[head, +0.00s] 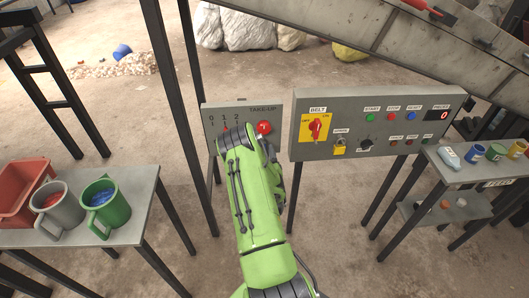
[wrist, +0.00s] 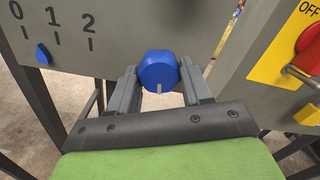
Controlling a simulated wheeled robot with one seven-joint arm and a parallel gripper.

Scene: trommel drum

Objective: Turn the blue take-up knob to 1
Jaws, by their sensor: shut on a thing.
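The blue take-up knob (wrist: 158,68) is on the grey take-up panel (wrist: 120,25) in the wrist view. My gripper (wrist: 158,78) is shut on it, one finger at each side. A pale mark on the knob points down, towards me. To its left is a scale with 0, 1 and 2. A small blue pointer (wrist: 42,54) sits below the scale, between the ticks of 0 and 1. In the head view my arm covers the knob, and the take-up panel (head: 211,138) shows behind it.
A red button (head: 264,127) is at the panel's right. The belt panel (head: 378,104), with a red switch on a yellow plate (head: 303,127), stands close on the right. A table (head: 137,231) with mugs is at left, another with small containers (head: 478,153) at right.

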